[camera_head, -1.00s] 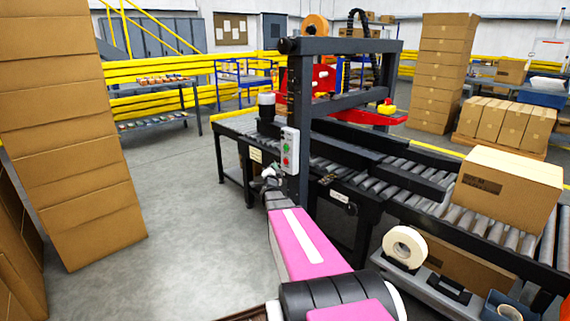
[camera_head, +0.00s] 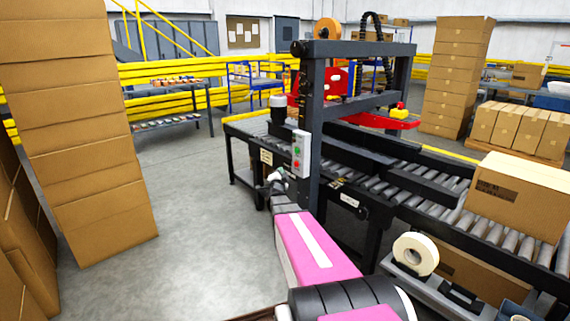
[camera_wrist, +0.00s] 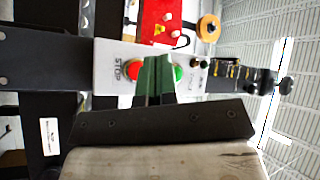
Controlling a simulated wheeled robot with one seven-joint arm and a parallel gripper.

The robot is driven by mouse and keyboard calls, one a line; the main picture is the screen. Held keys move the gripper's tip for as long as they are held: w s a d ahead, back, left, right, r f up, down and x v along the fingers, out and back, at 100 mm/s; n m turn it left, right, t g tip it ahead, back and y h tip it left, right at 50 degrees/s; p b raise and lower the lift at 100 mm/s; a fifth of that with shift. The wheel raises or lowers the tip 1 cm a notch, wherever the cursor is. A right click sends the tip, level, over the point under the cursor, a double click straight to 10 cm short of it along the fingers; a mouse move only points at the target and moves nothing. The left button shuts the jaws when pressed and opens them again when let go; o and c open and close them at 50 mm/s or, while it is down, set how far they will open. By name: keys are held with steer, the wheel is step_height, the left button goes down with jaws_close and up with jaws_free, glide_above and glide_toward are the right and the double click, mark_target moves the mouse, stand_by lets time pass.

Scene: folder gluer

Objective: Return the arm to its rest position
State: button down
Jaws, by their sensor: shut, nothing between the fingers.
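My gripper (camera_wrist: 157,82) is shut and empty, its green fingers together in the wrist view. They point at the grey control box (camera_wrist: 150,68), which carries a red STOP button (camera_wrist: 133,70) and a green button (camera_wrist: 180,74). The fingers overlap the space between the two buttons; I cannot tell whether they touch the box. In the head view my arm, with a pink link, reaches forward toward the machine's post. The control box (camera_head: 301,153) hangs on that post, and the gripper is small and partly hidden beside it.
The case sealer (camera_head: 314,130) and its roller conveyor (camera_head: 490,222) fill the right side. A carton (camera_head: 520,195) sits on the rollers. A tape roll (camera_head: 416,254) stands near the front. Tall carton stacks (camera_head: 85,150) stand at left. The grey floor (camera_head: 205,215) between is clear.

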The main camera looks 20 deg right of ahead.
steer(key=shift+a, duration=0.1)
steer(key=s+a+f+n+g+y, duration=0.4)
steer(key=s+a+f+n+y, duration=0.1)
steer(key=a, duration=0.2)
steer(key=s+a+f+n+g+y, duration=0.4)
steer(key=s+a+f+n, duration=0.2)
steer(key=a, duration=0.2)
steer(key=s+a+f+n+g, duration=0.1)
steer(key=s+g, duration=0.4)
steer(key=s, duration=0.6)
steer(key=s+a+f+n+g, duration=0.2)
steer(key=s+a+n+g, duration=0.2)
steer(key=s, duration=0.6)
steer(key=shift+s+a+f+n+g, duration=0.15)
steer(key=shift+s+n+g, duration=0.25)
steer(key=shift+g, duration=0.4)
